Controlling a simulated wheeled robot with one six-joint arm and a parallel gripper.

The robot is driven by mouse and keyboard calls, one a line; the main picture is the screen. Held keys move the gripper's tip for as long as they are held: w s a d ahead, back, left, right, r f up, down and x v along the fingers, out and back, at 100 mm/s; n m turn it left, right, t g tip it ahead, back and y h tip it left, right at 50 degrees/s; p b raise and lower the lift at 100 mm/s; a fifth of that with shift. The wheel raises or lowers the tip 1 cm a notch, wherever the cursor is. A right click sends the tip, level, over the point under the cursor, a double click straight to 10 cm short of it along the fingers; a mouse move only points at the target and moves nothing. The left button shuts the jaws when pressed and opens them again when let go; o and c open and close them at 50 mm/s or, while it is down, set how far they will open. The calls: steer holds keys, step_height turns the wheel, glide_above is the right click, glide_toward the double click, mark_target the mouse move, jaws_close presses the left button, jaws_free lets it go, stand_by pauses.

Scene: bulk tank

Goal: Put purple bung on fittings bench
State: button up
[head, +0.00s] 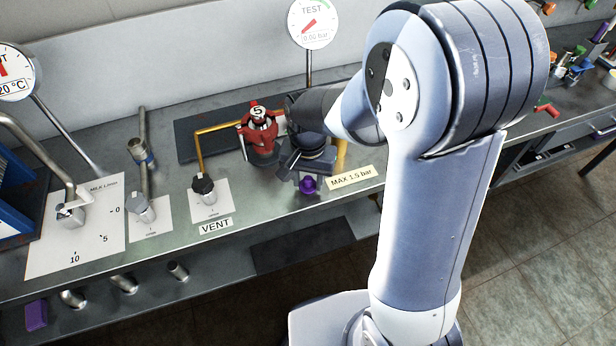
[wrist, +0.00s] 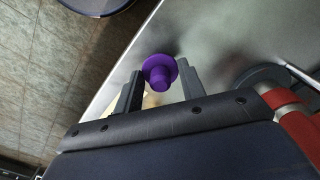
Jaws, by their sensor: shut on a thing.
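The purple bung (head: 308,184) is a small flanged plug near the front edge of the steel bench (head: 270,197). In the wrist view the purple bung (wrist: 160,72) sits between the tips of the two fingers. My gripper (head: 300,174) is shut on it, and it also shows in the wrist view (wrist: 160,80). The bung is at or just above the bench top; I cannot tell whether it touches. Nothing in view is marked as the fittings bench; a surface with several coloured fittings (head: 575,65) shows at the far right.
A red valve body (head: 262,138) marked 5 stands close left of my gripper. A gauge marked TEST (head: 313,22) stands behind. A black-knobbed vent valve (head: 204,188) and a MAX 1.5 bar label (head: 352,178) are nearby. Tiled floor (head: 540,220) is open at right.

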mark_target(308, 179)
steer(key=shift+f, duration=0.15)
steer(key=o, duration=0.9)
steer(key=shift+o, duration=0.2)
step_height(308, 179, up, 12)
steer(key=shift+r, duration=0.2)
